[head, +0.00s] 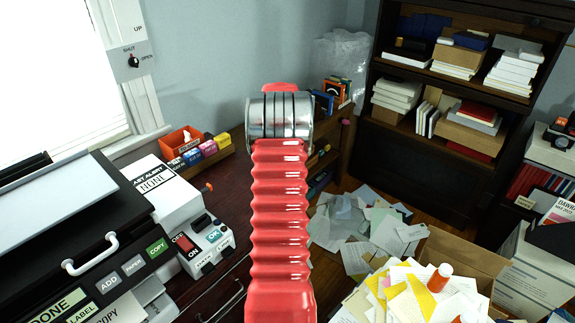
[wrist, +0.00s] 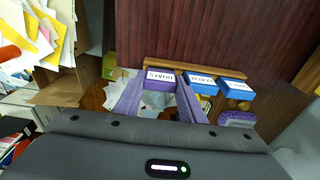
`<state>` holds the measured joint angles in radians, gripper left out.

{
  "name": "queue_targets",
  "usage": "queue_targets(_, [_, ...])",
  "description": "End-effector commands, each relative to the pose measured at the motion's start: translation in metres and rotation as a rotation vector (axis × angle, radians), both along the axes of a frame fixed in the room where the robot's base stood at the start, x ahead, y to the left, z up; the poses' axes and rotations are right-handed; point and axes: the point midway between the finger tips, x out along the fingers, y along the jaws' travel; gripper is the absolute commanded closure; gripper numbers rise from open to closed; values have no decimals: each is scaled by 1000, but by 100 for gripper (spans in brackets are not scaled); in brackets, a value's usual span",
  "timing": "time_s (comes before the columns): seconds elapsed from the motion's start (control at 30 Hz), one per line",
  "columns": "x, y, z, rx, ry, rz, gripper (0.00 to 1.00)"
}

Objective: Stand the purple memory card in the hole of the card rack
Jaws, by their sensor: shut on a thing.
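In the wrist view my gripper (wrist: 158,88) has its two purple fingers closed around the purple memory card (wrist: 160,76), whose white-labelled end shows between the fingertips. The card is beside a wooden strip (wrist: 220,72) that appears to be the card rack, along the edge of a dark red surface. Two blue cards with white labels (wrist: 201,83) are in line to the right of the purple one. I cannot tell whether the purple card is in a hole or above it. In the head view my red arm hides the gripper and card.
Small coloured boxes (head: 208,148) stand in a wooden holder by an orange bin (head: 180,141). A white control box (head: 205,247) and a black machine (head: 70,240) are at left. Papers lie on the floor, and an open carton (head: 459,257) is at right.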

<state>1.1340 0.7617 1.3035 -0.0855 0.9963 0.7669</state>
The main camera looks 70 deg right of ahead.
Motion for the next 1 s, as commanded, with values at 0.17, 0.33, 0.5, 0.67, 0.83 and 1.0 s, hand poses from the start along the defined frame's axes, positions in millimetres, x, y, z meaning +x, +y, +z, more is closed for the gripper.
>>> queue_targets(0.17, [0,0,-4,1,1,0,100])
queue_targets(0.33, [0,0,-5,0,0,0,58])
queue_targets(0.5, [0,0,-5,0,0,0,46])
queue_targets(0.67, [1,0,-5,0,-1,0,42])
queue_targets(0.83, [2,0,-4,-2,-3,0,42])
queue_targets(1.0, [2,1,7,-3,-3,0,42])
